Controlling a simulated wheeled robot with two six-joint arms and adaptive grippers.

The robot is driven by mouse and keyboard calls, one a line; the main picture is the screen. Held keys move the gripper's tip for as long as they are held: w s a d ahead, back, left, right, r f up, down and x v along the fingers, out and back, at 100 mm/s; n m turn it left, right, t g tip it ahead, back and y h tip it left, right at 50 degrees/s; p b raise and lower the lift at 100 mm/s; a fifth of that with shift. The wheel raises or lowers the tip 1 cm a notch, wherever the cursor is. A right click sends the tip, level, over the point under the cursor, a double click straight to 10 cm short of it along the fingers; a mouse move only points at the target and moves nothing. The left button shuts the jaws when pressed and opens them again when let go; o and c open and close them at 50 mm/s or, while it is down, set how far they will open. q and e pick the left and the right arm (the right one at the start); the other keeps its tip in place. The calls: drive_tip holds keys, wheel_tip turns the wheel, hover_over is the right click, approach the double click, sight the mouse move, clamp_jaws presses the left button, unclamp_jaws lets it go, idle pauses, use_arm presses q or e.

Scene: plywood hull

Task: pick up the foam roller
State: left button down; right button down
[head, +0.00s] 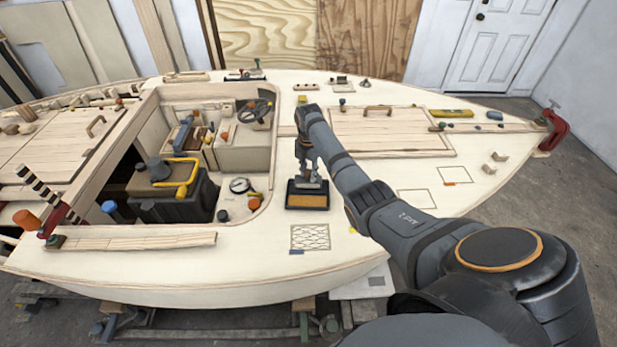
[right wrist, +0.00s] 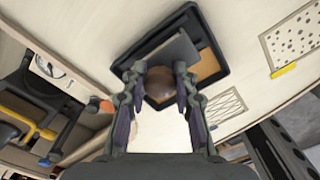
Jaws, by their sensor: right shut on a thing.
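My right gripper (head: 308,177) reaches down over a small dark tray (head: 290,204) on the pale deck. In the right wrist view its two fingers (right wrist: 160,95) are shut on a brown rounded part, which seems to be the handle end of the foam roller (right wrist: 160,82). A grey part (right wrist: 174,50) shows just beyond it, over the tray (right wrist: 195,14) with its tan inside. The fingers hide much of the roller in the head view. I cannot tell whether it touches the tray. My left gripper is not in view.
An open cockpit with a dark box (head: 175,200) and yellow handle lies left of the tray. A mesh-patterned patch (head: 310,237) is on the deck in front. A raised hatch (head: 390,140) lies to the right.

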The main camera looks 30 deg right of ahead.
drive_tip(key=shift+w+r+b, duration=0.1)
drive_tip(key=shift+r+b, duration=0.2)
drive_tip(key=shift+r, duration=0.55)
drive_tip(key=s+d+r, duration=0.7)
drive_tip(key=s+r, duration=0.3)
drive_tip(key=s, duration=0.1)
drive_tip(key=shift+s+d, duration=0.35)
drive_tip(key=shift+d, duration=0.05)
drive_tip(key=c, duration=1.7)
unclamp_jaws()
drive_tip(key=shift+c, duration=0.2)
drive_tip(key=c, duration=0.3)
